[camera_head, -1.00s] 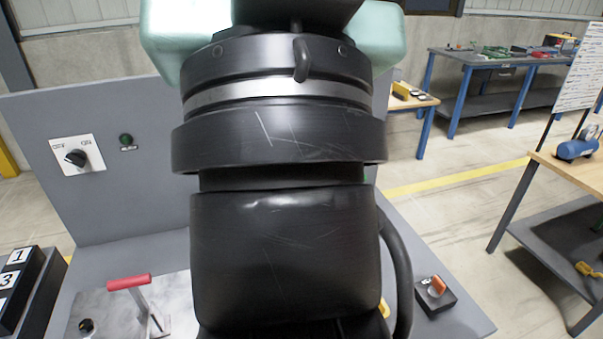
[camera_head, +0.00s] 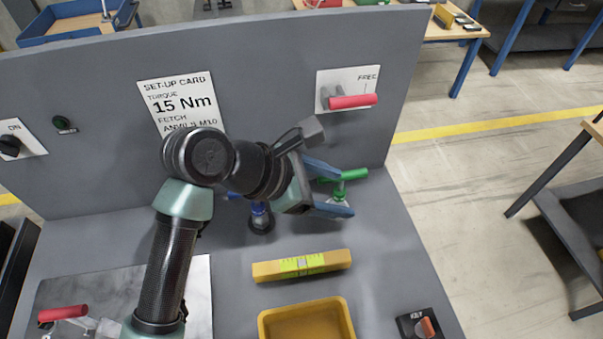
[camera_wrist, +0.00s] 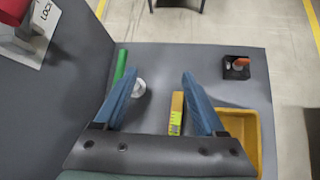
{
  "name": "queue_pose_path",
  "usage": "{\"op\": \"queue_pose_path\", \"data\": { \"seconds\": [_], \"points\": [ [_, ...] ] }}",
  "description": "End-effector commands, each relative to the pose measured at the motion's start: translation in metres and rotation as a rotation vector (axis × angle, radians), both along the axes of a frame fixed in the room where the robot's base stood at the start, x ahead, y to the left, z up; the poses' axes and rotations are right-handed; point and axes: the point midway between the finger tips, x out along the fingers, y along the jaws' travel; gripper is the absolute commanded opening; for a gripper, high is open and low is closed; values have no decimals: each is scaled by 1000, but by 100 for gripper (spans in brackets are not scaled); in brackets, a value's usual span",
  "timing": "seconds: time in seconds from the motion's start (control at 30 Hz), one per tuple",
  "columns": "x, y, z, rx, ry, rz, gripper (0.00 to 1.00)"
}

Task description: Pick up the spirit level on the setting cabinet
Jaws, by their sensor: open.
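The spirit level (camera_head: 325,263) is a yellow bar with a green-yellow vial section at its middle. It lies on the grey top of the setting cabinet (camera_head: 225,270), in front of my arm in the head view. In the wrist view the level (camera_wrist: 176,108) shows beyond and between my blue fingers, nearer the right one, its near end cut off by the gripper body. My gripper (camera_head: 345,190) is open, above the cabinet top and behind the level, beside a green-handled tool (camera_head: 345,176). The wrist view shows the two fingers of my gripper (camera_wrist: 160,78) spread apart with nothing held.
A yellow tray (camera_head: 345,308) stands just in front of the level. A black box with an orange switch (camera_head: 418,323) is at the right front. A blue-and-dark object (camera_head: 260,215) stands behind the level. The upright panel (camera_head: 270,70) with a red handle (camera_head: 352,101) closes off the back.

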Motion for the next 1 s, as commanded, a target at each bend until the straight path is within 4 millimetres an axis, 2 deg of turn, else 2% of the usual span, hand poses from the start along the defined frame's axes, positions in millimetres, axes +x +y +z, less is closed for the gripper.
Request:
{"op": "queue_pose_path", "data": {
  "seconds": [0.03, 0.1, 0.2, 0.3, 0.7, 1.0],
  "points": [
    [-8, 26, -24, 103, 53, 1, 72],
    [-21, 56, -51, 222, 123, -9, 72],
    [-37, 85, -74, 331, 197, -23, 72],
    [-46, 98, -87, 380, 236, -30, 72],
    [-43, 74, -148, 387, 246, -34, 72],
    [-40, 62, -169, 387, 246, -35, 72]
  ]
}}
